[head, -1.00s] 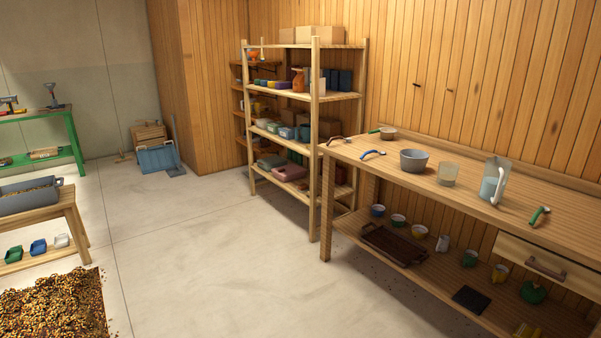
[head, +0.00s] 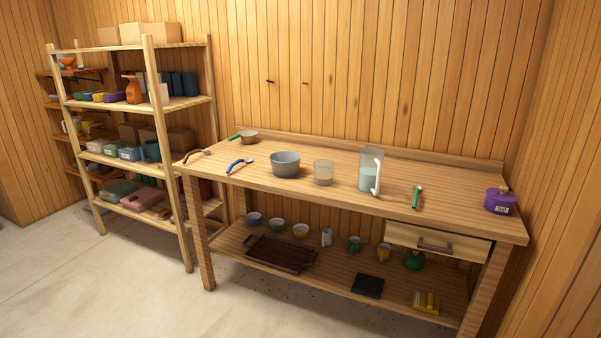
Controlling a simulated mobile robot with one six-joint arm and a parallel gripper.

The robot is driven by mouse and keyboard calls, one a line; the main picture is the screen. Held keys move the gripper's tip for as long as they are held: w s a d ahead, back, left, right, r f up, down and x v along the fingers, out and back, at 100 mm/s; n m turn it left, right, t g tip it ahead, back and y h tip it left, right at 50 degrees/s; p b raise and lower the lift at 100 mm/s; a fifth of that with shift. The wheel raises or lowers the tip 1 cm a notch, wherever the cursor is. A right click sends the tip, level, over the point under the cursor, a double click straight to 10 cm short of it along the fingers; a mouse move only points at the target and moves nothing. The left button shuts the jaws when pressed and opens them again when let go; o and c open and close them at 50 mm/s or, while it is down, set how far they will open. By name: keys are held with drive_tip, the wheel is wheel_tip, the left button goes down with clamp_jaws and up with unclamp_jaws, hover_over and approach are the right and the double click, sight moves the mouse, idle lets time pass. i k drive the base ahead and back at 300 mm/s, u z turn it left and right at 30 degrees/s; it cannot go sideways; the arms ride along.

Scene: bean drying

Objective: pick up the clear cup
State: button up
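A clear cup (head: 323,172) stands upright on the wooden workbench (head: 300,200), near the middle of its top. A grey bowl (head: 285,165) is just to its left. A clear pitcher (head: 369,172) with a white handle and pale contents is to its right, with a gap between. Nothing covers the cup in the head view. My gripper is not in view.
Hand tools with blue (head: 239,166) and green (head: 416,197) handles lie on the bench, and a purple pot (head: 500,200) stands at its right end. Mugs and a dark tray (head: 279,254) sit on the lower shelf. Open floor (head: 120,290) lies front left; shelving (head: 160,150) adjoins the bench.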

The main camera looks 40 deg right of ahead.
sight(323, 168)
drive_tip(key=u, duration=0.05)
drive_tip(key=i, duration=1.15)
drive_tip(key=u, duration=0.05)
